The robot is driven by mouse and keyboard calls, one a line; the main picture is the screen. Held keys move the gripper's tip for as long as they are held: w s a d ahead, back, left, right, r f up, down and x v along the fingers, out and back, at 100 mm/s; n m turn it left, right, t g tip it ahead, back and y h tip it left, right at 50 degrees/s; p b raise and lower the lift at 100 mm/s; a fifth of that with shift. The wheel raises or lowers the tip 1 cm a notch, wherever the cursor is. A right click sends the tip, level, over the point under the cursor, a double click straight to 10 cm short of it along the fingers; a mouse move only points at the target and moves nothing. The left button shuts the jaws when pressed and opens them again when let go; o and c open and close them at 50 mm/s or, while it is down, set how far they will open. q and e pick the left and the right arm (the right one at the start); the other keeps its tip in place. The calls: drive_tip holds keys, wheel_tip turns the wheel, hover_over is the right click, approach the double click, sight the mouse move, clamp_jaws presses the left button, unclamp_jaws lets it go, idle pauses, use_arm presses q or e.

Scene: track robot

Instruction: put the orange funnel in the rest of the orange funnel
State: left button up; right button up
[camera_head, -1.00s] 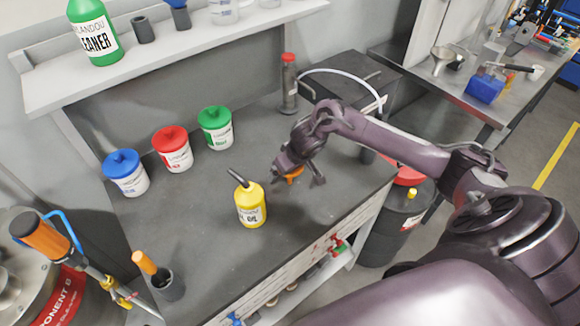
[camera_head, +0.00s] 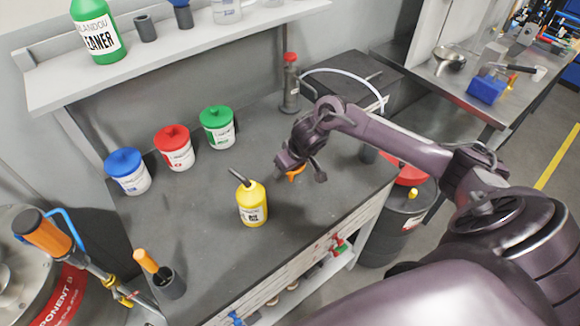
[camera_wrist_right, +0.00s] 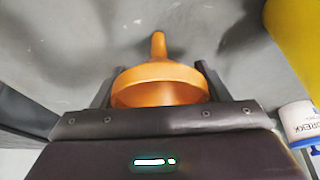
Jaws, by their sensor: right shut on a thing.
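The orange funnel (camera_head: 296,174) is held by my right gripper (camera_head: 301,173) over the dark workbench, to the right of the yellow oil bottle. In the right wrist view the funnel (camera_wrist_right: 160,84) sits between the two fingers, its wide bowl toward the palm and its narrow spout pointing away. The gripper is shut on it. A dark grey cup (camera_head: 145,29) stands on the upper shelf, next to a similar holder with a blue piece in it (camera_head: 183,15); it may be the funnel's rest, but no label shows. My left gripper is not in view.
The yellow oil bottle (camera_head: 252,205) stands close left of the gripper. Blue, red and green-lidded tubs (camera_head: 217,128) line the bench's back. A red-topped grey bottle (camera_head: 290,85) stands behind the arm. A green cleaner bottle (camera_head: 95,32) is on the shelf (camera_head: 60,88).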

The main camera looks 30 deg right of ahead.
wheel_tip(320, 180, up, 19)
drive_tip(key=p, duration=0.4)
